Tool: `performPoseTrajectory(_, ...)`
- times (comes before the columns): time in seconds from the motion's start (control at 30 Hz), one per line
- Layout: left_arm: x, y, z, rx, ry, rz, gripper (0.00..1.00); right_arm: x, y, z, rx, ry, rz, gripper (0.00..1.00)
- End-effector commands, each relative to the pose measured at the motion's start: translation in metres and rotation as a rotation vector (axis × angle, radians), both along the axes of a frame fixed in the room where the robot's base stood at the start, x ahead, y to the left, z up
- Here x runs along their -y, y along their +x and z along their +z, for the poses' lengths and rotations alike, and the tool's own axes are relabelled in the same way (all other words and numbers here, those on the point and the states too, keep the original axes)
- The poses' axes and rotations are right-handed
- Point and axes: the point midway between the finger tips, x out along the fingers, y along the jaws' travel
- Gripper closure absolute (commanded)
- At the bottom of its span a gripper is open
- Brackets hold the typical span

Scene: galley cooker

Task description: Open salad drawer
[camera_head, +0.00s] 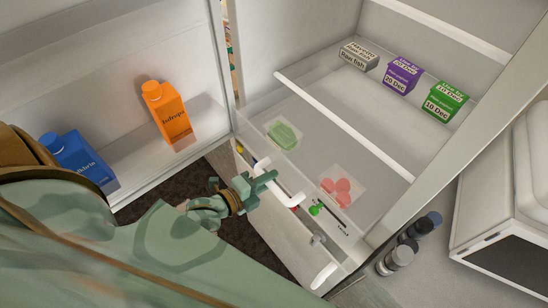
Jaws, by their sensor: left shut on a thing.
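My left gripper (270,183), pale green, is shut on this handle from the left. Its fingers cover part of the handle. A green packet (284,133) and a packet with red round pieces (338,188) show behind the drawer front. I cannot tell whether the drawer is pulled out. My right gripper is not in view.
The open fridge door at left holds an orange carton (168,113) and a blue carton (76,157). A grey, a purple and a green box (446,101) stand on the fridge shelf. A lower white handle (323,276) and dark-capped jars (396,260) are at the lower right.

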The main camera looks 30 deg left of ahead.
Motion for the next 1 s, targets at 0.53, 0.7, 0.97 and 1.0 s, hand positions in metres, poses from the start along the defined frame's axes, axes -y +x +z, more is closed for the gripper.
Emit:
performPoseTrajectory(0.53, 0.0, 0.0, 0.0, 0.001, 0.0, 0.001, 0.6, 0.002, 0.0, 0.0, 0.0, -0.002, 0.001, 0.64)
performPoseTrajectory(0.7, 0.0, 0.0, 0.0, 0.001, 0.0, 0.001, 0.6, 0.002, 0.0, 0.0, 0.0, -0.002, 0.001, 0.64)
performPoseTrajectory(0.97, -0.004, -0.011, 0.002, -0.002, 0.0, 0.001, 0.6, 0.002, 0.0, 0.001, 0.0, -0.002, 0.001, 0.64)
performPoseTrajectory(1.0, -0.006, -0.017, 0.003, -0.002, -0.001, 0.001, 0.6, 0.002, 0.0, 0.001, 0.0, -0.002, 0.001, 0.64)
